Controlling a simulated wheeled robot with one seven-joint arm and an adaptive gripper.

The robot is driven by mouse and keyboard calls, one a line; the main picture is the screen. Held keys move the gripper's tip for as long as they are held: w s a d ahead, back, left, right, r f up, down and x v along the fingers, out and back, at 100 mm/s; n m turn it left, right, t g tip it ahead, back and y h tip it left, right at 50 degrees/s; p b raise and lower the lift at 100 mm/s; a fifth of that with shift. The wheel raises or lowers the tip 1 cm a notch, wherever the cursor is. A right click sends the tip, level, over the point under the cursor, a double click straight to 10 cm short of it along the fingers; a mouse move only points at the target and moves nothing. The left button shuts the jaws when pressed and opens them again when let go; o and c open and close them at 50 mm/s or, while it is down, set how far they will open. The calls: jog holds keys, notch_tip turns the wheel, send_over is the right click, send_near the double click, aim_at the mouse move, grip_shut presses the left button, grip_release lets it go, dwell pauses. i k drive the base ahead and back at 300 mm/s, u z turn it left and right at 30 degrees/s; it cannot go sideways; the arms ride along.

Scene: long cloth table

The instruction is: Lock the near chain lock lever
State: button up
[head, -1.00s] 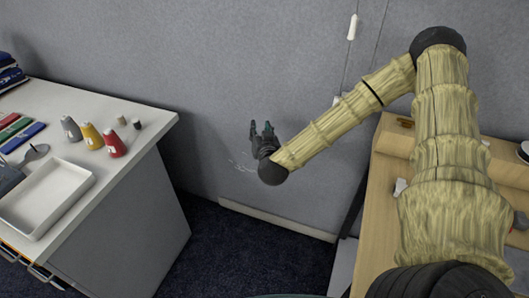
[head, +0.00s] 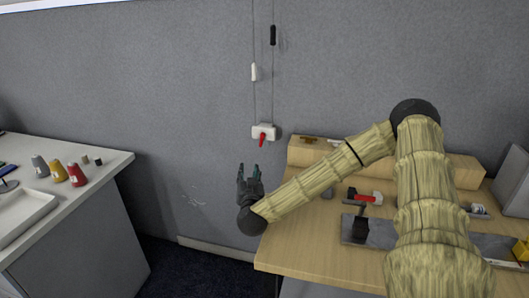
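A small white chain lock box (head: 264,131) is fixed on the grey wall, with two cords running up from it. Its red lever (head: 262,140) hangs from the box, pointing down and slightly left. A white pull (head: 254,72) is on the left cord and a black pull (head: 273,35) is on the right cord. My gripper (head: 249,168) is below and slightly left of the lever in the head view, fingers pointing up. The fingers are apart with nothing between them. How far they are from the wall is hard to tell.
A wooden workbench (head: 285,255) stands at the right, with a clamp-like tool (head: 360,224) and a red-handled item (head: 368,196) on it. A white table (head: 75,208) with several coloured cones and a tray (head: 22,216) is at the left. Dark floor lies between them.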

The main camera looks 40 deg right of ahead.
aim_at(262, 134)
jog(key=u, duration=1)
jog(key=i, duration=1.1)
jog(key=z, duration=1.7)
